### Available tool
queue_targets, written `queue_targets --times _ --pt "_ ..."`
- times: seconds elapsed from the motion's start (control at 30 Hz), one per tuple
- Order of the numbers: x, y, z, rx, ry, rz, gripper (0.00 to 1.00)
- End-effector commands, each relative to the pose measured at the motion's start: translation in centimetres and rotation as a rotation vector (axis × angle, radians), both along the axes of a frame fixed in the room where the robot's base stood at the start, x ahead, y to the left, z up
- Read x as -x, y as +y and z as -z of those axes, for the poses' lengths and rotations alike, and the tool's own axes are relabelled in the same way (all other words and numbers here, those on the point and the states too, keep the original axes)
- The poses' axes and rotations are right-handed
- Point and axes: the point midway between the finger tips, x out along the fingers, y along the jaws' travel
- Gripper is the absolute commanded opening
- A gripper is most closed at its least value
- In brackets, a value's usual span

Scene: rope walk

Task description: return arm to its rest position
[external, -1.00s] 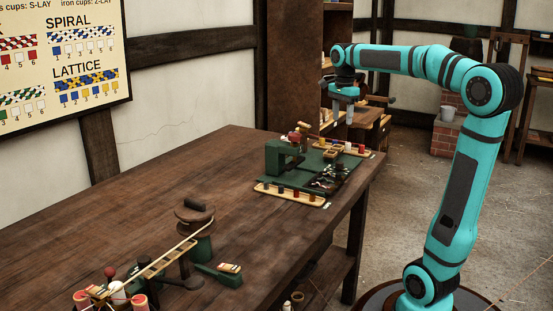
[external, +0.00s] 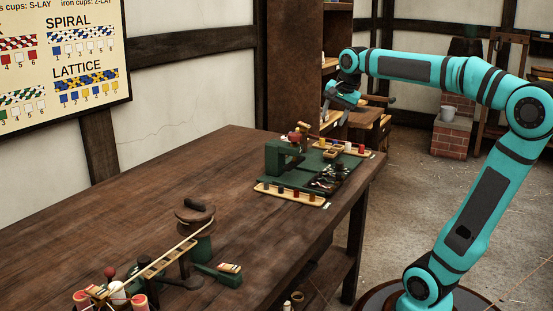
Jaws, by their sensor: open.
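My gripper (external: 329,106) is at the end of my teal arm, in the air above the right rear end of the dark wooden bench (external: 130,190). It points down and to the left, tilted. It is small in this view; I see nothing held in it. It is apart from the green machine (external: 284,157) on the bench below it. My arm reaches up from its base at the lower right, bends at a high elbow on the right and runs left to the wrist.
Wooden racks with coloured bobbins (external: 290,194) lie by the green machine. A wooden-topped winding device (external: 195,212) stands at the front of the bench. A brick block (external: 452,138) with a bucket (external: 447,113) stands behind my arm. The floor around it is largely clear.

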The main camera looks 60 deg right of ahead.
Motion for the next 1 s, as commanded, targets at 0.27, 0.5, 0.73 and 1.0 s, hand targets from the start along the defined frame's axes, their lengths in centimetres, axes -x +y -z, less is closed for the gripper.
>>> queue_targets --times 0.27,0.5,0.73,1.0 --pt "1.4 6.2 -2.0 0.282 -0.266 -0.401 0.50" --pt "3.9 11.0 -4.0 0.574 -0.488 -0.686 0.50" --pt "7.4 14.9 -5.9 0.883 -0.686 -0.883 0.50" --pt "10.4 17.1 -7.1 1.116 -0.812 -0.969 0.54"
